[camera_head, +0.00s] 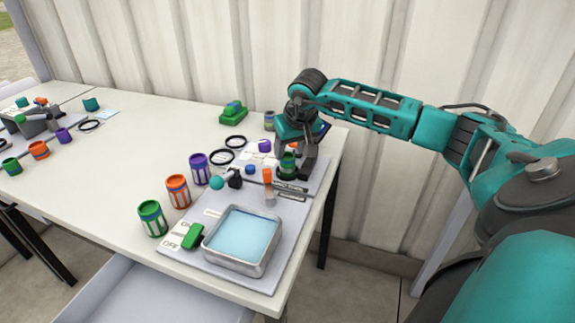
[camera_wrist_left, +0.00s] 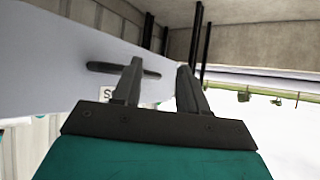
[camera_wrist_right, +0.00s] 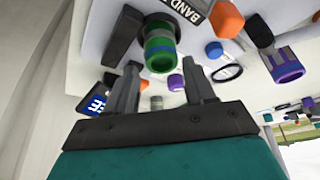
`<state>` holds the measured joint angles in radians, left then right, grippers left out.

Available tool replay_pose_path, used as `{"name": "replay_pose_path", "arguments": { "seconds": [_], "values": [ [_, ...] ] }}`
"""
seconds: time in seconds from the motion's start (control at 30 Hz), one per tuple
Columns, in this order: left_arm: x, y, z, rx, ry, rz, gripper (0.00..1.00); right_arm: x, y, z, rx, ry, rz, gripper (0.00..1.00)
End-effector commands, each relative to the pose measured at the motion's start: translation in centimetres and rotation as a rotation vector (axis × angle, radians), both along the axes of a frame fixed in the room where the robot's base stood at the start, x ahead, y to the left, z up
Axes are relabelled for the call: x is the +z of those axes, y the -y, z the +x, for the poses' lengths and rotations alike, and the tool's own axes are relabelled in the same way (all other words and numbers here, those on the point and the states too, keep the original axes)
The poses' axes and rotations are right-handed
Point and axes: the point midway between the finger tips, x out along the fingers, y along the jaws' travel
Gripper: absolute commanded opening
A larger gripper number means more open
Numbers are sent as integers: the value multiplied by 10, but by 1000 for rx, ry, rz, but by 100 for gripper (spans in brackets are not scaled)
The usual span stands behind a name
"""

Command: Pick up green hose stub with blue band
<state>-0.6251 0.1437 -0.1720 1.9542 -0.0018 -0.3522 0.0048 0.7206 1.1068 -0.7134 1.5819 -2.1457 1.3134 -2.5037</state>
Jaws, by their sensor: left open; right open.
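The green hose stub with a blue band (camera_wrist_right: 160,47) shows in the right wrist view, just beyond my right gripper (camera_wrist_right: 160,78), which is open and empty. In the head view the green stub (camera_head: 288,163) stands at the back of the grey board, partly hidden by my right gripper (camera_head: 300,160). The fingers are close to it; I cannot tell whether they touch it. My left gripper (camera_wrist_left: 160,75) is open and empty in the left wrist view, away from the stub. It is not visible in the head view.
A metal tray of pale blue liquid (camera_head: 210,258) sits on the front of the board. Green (camera_head: 152,218), orange (camera_head: 178,191) and purple (camera_head: 200,168) striped cans stand to its left. Black rings (camera_head: 222,157) lie behind them. The corrugated wall is close behind the table.

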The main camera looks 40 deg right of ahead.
Motion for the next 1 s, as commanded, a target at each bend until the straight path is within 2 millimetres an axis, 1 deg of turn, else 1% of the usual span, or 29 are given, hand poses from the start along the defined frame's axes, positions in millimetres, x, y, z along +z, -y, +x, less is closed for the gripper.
{"name": "replay_pose_path", "arguments": {
  "seconds": [0.03,0.1,0.23,0.33,0.57,1.0],
  "values": [
    [0,0,0,0,0,0,43,-10,-1,1,-1,-5,3,54],
    [0,0,0,1,1,0,43,-21,-1,5,-1,-4,3,54],
    [-1,0,1,1,1,0,43,-35,1,11,-1,-2,3,54],
    [0,-1,1,1,3,0,43,-40,1,13,-1,-2,2,54],
    [2,-1,4,2,8,1,43,-40,2,13,0,-1,1,53],
    [2,-2,4,3,9,1,43,-40,2,13,-1,-1,2,11]
  ]
}}
